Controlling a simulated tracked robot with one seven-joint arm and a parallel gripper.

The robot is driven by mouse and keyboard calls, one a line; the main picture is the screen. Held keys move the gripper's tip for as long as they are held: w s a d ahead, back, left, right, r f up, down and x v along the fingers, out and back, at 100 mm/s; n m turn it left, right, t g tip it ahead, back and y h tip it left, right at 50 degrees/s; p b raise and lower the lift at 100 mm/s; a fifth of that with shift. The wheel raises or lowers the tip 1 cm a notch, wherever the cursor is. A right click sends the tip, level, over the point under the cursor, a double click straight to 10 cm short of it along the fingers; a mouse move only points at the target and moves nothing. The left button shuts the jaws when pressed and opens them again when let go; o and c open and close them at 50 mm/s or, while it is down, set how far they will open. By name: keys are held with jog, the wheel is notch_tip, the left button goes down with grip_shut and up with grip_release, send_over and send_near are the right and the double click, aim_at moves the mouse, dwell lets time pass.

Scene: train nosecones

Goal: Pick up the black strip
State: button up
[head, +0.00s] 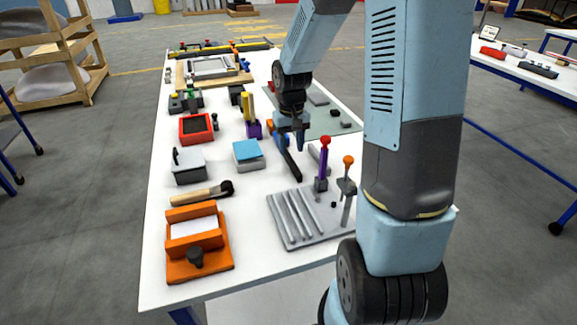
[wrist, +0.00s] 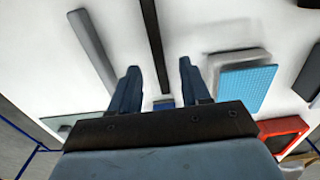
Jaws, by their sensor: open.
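The black strip (head: 289,163) lies on the white table, long and narrow, with its upper end partly hidden by my gripper in the head view. In the wrist view the black strip (wrist: 153,40) runs from the top edge down between my two fingers. A blue piece (wrist: 165,103) shows at its lower end. My gripper (head: 294,136) is above the strip's far end, fingers pointing down. In the wrist view my gripper (wrist: 159,68) is open, with one finger on each side of the strip and nothing held. I cannot tell the exact height of the fingertips above the table.
A grey bar (wrist: 92,48) lies left of the strip in the wrist view. A blue-topped block (head: 248,152) stands on the other side. A purple and yellow piece (head: 250,120) is close by.

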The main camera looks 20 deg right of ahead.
aim_at(292, 161)
jog(key=shift+d+f, duration=0.15)
jog(key=shift+f, duration=2.4)
jog(key=shift+c, duration=0.3)
grip_shut()
